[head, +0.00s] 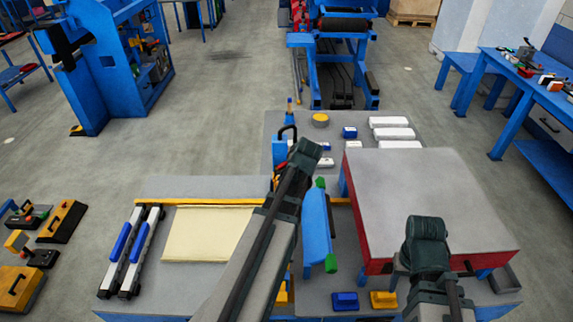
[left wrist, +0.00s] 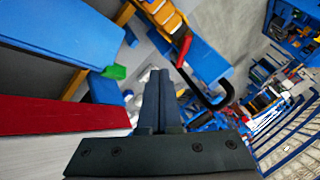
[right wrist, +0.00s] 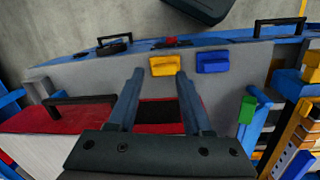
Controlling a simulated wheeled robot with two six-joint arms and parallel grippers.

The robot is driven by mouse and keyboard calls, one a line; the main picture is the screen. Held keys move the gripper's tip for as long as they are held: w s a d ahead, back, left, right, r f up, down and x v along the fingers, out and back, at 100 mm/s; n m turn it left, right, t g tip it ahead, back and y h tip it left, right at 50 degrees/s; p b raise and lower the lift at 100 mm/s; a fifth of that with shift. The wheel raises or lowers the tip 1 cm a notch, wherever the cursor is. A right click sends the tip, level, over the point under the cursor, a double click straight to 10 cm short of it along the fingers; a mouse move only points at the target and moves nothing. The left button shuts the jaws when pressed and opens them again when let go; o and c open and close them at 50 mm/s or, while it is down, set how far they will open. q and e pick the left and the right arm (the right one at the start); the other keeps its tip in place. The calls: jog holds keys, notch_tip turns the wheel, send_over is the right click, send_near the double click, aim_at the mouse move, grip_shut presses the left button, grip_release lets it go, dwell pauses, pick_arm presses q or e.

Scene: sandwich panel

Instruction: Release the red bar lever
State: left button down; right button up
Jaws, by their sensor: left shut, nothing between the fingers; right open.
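In the left wrist view a red piece (left wrist: 184,48) joins a bent black handle bar (left wrist: 208,98); it looks like the red bar lever. It stands just beyond and right of my left gripper (left wrist: 160,72), whose fingers are shut and empty and apart from it.
A large red-sided box with a grey top (head: 430,195) stands on the right of the table. A blue part with green ends (head: 316,228) lies beside my left arm. A cream sheet (head: 205,235) lies left. White blocks (head: 390,122) stand at the back.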

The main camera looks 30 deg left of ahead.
aim_at(284, 166)
pick_arm(q)
jog(key=shift+w+a+f+b, duration=0.95)
jog(key=shift+a+f+b, duration=0.3)
jog(key=shift+f+b, duration=0.1)
jog(key=shift+w+a+f+b, duration=1)
jog(key=shift+a+f+b, duration=0.3)
jog(key=shift+f, duration=0.05)
jog(key=shift+w+a+f+b, duration=0.95)
jog(key=shift+a+f+b, duration=0.3)
jog(key=shift+f+b, duration=0.1)
jog(key=shift+s+a+m+t+h, duration=0.15)
jog(key=shift+a+m+t+h, duration=0.15)
jog(key=shift+a+m+h, duration=0.35)
jog(key=shift+d, duration=0.2)
